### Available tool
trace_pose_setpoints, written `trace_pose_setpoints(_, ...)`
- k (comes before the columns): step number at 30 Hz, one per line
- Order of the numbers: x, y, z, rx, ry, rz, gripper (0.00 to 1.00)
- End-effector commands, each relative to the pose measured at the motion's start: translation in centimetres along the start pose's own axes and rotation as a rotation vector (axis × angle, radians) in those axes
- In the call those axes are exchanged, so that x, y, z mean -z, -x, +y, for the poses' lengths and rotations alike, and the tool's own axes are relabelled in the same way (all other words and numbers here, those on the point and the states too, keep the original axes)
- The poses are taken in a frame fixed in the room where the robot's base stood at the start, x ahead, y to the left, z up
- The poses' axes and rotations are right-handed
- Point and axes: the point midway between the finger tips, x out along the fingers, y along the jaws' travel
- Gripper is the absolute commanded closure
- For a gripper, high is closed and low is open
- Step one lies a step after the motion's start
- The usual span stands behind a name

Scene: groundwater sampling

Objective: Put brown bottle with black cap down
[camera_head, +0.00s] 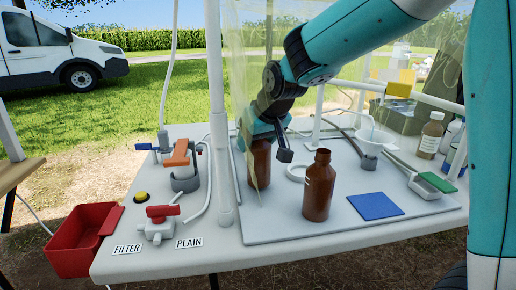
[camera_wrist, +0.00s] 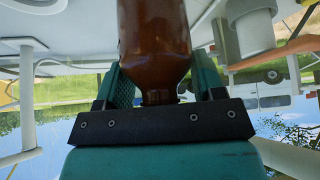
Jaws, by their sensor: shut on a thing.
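My gripper (camera_head: 262,136) is shut around the neck end of a brown bottle (camera_head: 259,164), which hangs upright below it on the left side of the grey tray (camera_head: 285,228). The bottle's base is close to the tray; I cannot tell whether it touches. In the wrist view the brown bottle (camera_wrist: 155,35) sits between the two green fingers of my gripper (camera_wrist: 160,85). Its cap is hidden by the gripper, so its colour does not show. A clear sheet partly covers the held bottle in the head view.
An open brown bottle (camera_head: 318,188) stands right of the held one. A blue square (camera_head: 375,206), a funnel (camera_head: 373,143) and a white-capped brown bottle (camera_head: 431,136) are farther right. A white post (camera_head: 219,120), valves and a red bin (camera_head: 82,240) are left.

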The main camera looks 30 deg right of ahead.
Motion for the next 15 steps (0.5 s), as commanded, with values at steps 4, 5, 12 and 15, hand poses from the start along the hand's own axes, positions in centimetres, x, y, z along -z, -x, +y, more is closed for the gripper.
trace_pose_setpoints(4,-0.52,-0.89,0.02,0.0,0.0,0.004,0.9)
trace_pose_setpoints(5,-0.51,-0.88,0.02,0.0,0.0,0.004,0.9)
trace_pose_setpoints(12,-0.55,-0.94,0.02,0.0,0.0,0.004,0.9)
trace_pose_setpoints(15,-0.75,-1.21,0.02,0.0,0.0,0.002,0.35)
